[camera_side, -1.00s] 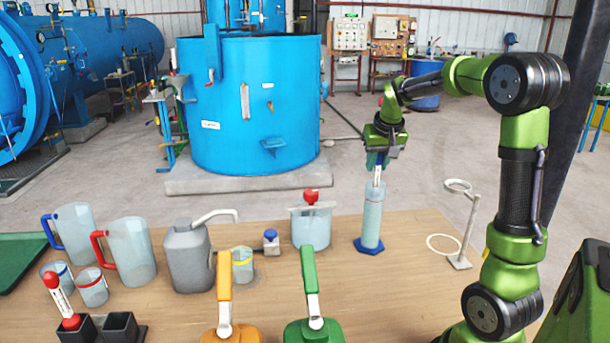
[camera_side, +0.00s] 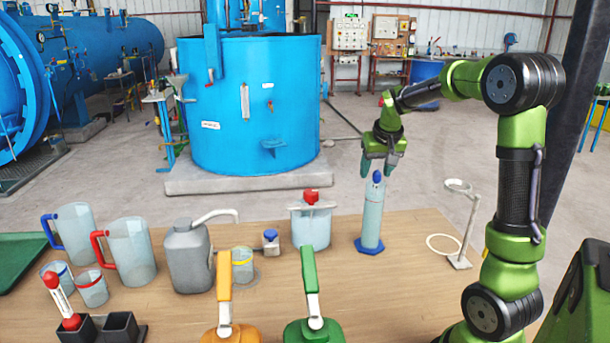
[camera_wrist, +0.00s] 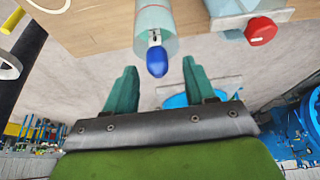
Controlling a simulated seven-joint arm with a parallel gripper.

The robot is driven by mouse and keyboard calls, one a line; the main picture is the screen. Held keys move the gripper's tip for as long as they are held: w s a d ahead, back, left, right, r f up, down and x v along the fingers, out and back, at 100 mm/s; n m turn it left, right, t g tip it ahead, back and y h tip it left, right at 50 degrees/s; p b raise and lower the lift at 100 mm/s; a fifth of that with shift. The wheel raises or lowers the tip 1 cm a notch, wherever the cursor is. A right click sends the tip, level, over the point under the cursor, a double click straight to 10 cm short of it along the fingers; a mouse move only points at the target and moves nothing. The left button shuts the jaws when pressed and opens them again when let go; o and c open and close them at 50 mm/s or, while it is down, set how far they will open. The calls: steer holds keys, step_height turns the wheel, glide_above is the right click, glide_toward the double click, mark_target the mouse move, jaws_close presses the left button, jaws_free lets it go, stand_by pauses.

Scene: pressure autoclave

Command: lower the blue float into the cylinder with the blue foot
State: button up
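The cylinder with the blue foot (camera_side: 370,222) stands upright on the table, filled with pale liquid. The blue float (camera_side: 377,177) is in it, with its blue top showing at the cylinder's mouth. In the wrist view the blue top (camera_wrist: 157,62) sticks out of the cylinder's mouth (camera_wrist: 155,25), and a short piece of the stem shows. My gripper (camera_side: 379,170) is just above the cylinder. In the wrist view its green fingers (camera_wrist: 158,85) are spread apart with nothing between them, clear of the float's top.
A white ring stand (camera_side: 460,225) is right of the cylinder. Jugs, a grey can (camera_side: 188,256) and a black holder with a red float (camera_side: 66,310) are farther left.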

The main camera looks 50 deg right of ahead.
steer(key=v, duration=1.7)
stand_by(1.0)
steer(key=s+a+f+n+t+y, duration=0.2)
steer(key=a+f, duration=0.4)
steer(key=a, duration=0.7)
steer(key=s+a+f+n+t+y, duration=0.2)
steer(key=a+f, duration=0.4)
steer(key=a, duration=0.7)
steer(key=shift+s+f+n+y, duration=0.2)
steer(key=shift+s+n+y, duration=0.35)
steer(key=shift+s, duration=0.6)
